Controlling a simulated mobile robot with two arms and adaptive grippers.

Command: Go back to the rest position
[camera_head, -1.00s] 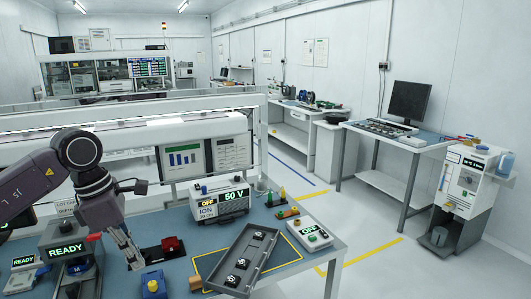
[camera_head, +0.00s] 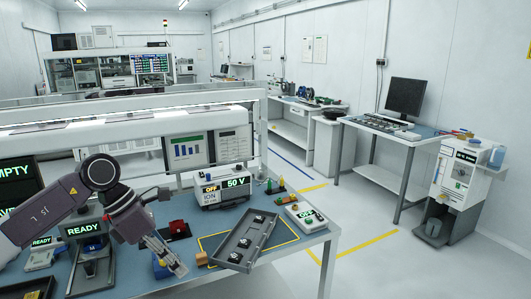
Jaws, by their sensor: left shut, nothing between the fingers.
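My left gripper (camera_head: 174,262) is at the end of the dark arm coming in from the left. It is shut with nothing in it and points down to the right above the blue-topped bench (camera_head: 292,244). Its fingers are in front of a blue block (camera_head: 160,268), partly hiding it. A dark tray (camera_head: 247,240) with several small dark parts lies to the right of the gripper. My right gripper is not in the picture.
A READY unit (camera_head: 84,231) stands left of the gripper. A 50 V ionizer (camera_head: 222,191) and a red item (camera_head: 178,229) are behind it. The floor (camera_head: 310,174) beyond is clear.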

